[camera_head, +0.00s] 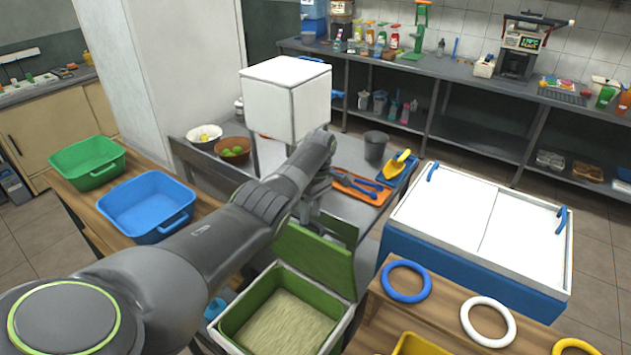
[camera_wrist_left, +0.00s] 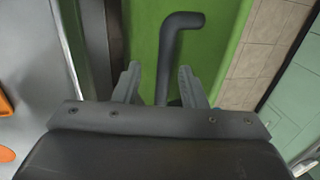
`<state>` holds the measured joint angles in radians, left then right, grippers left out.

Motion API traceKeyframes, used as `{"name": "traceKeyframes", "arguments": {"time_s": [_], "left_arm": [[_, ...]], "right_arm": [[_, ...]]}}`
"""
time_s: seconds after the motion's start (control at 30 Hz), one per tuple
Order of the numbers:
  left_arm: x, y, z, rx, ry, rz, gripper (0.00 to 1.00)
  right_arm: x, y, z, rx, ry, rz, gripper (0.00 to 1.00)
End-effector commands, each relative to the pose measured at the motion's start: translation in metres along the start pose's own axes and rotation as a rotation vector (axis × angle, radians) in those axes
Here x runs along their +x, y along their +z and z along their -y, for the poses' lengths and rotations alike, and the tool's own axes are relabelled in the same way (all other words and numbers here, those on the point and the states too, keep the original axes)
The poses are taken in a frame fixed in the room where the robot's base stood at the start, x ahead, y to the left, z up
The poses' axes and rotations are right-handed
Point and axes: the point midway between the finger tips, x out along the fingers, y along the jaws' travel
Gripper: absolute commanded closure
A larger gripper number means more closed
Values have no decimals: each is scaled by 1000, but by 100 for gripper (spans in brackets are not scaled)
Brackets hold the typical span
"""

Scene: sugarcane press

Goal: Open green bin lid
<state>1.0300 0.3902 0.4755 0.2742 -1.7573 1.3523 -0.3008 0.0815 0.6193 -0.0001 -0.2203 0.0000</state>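The green bin (camera_head: 232,330) stands at the bottom centre in the head view, with pale fibrous material visible inside. Its green lid (camera_head: 318,262) is raised at the bin's back edge, so the top is uncovered. My left gripper (camera_head: 312,212) is just above the lid, partly hidden by my own arm. In the left wrist view, my left gripper (camera_wrist_left: 160,88) has its two fingers apart on either side of a dark bent handle (camera_wrist_left: 180,22) in front of the green lid (camera_wrist_left: 218,40). A gap shows between fingers and handle. My right gripper is not in view.
A white-topped blue chest (camera_head: 440,212) stands to the right. A wooden stand with rings (camera_head: 406,282) is at the front right. A blue tub (camera_head: 148,205) and a green tub (camera_head: 88,160) sit at left. A white box (camera_head: 285,95) rises behind my arm.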

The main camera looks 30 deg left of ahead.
Motion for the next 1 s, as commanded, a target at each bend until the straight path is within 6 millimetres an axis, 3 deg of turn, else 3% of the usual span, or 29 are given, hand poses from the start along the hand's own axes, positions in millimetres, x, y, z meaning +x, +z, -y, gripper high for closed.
{"name": "traceKeyframes", "arguments": {"time_s": [0.3, 0.5, 0.73, 1.0], "left_arm": [[-77, 0, -3, 1, 4, 0, 62], [-117, 0, -3, 1, 1, 1, 62], [-140, 1, -3, 1, -3, 3, 62], [-148, 0, -2, 2, -3, 2, 62]], "right_arm": [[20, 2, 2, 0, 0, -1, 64], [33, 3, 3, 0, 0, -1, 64], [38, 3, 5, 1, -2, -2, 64], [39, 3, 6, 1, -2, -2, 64]]}}
